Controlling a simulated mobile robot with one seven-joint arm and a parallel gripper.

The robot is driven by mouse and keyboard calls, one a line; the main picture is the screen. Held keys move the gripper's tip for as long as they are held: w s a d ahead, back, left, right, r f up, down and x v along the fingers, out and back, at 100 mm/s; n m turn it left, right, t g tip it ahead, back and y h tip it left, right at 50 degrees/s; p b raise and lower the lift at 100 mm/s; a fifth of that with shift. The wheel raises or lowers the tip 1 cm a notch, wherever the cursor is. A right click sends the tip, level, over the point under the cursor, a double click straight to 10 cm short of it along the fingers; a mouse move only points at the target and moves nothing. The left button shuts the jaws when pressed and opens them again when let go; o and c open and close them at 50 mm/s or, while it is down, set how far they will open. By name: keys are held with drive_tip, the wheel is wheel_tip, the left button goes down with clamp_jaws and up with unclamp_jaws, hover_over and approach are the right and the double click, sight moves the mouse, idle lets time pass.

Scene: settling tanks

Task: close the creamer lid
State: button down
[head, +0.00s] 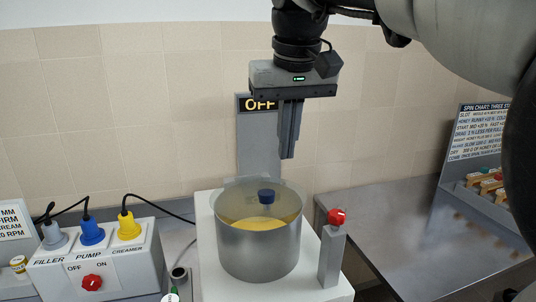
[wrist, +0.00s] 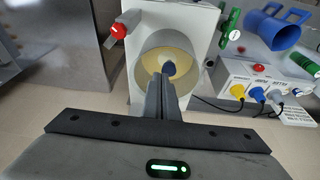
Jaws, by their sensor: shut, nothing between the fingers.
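The creamer is a grey round metal pot (head: 258,250) on a white stand, with yellow contents showing inside its top. It also shows in the wrist view (wrist: 143,72). A dark blue knob (head: 266,196) sits over the middle of the pot top, and appears just beyond my fingertips in the wrist view (wrist: 168,68). A see-through lid seems to lie over the opening, but I cannot tell whether it is fully seated. My gripper (head: 288,157) points down, shut and empty, above the back right part of the pot and apart from it.
A grey post with an OFF sign (head: 259,104) stands behind the pot. A red knob on a grey post (head: 336,217) stands at its right. A white switch box (head: 97,260) with coloured plugs is at the left. The right bench (head: 400,215) has clear room.

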drive_tip(key=w+a+r+p, duration=0.1)
drive_tip(key=w+a+r, duration=0.2)
drive_tip(key=r, duration=0.1)
drive_tip(key=b, duration=0.3)
hover_over(270, 195)
drive_tip(key=w, duration=0.1)
drive_tip(key=shift+g, duration=0.3)
drive_tip(key=s+x, duration=0.1)
drive_tip(key=x, duration=0.7)
drive_tip(key=s+x, duration=0.1)
drive_tip(key=x, duration=0.3)
drive_tip(key=shift+s+f, duration=0.3)
drive_tip(key=shift+f, duration=0.65)
drive_tip(key=shift+f, duration=0.1)
drive_tip(key=shift+s+f+b, duration=0.15)
drive_tip(key=shift+f+b, duration=0.2)
drive_tip(key=shift+b, duration=0.2)
drive_tip(key=f+b, duration=0.1)
drive_tip(key=b, duration=0.1)
drive_tip(key=s+f+t+b, duration=0.1)
drive_tip(key=b, duration=0.2)
drive_tip(key=shift+d+f+y, duration=0.15)
drive_tip(key=shift+f+y, duration=0.15)
drive_tip(key=shift+y, duration=0.1)
drive_tip(key=shift+s+t, duration=0.1)
drive_tip(key=shift+t, duration=0.2)
drive_tip(key=shift+r, duration=0.1)
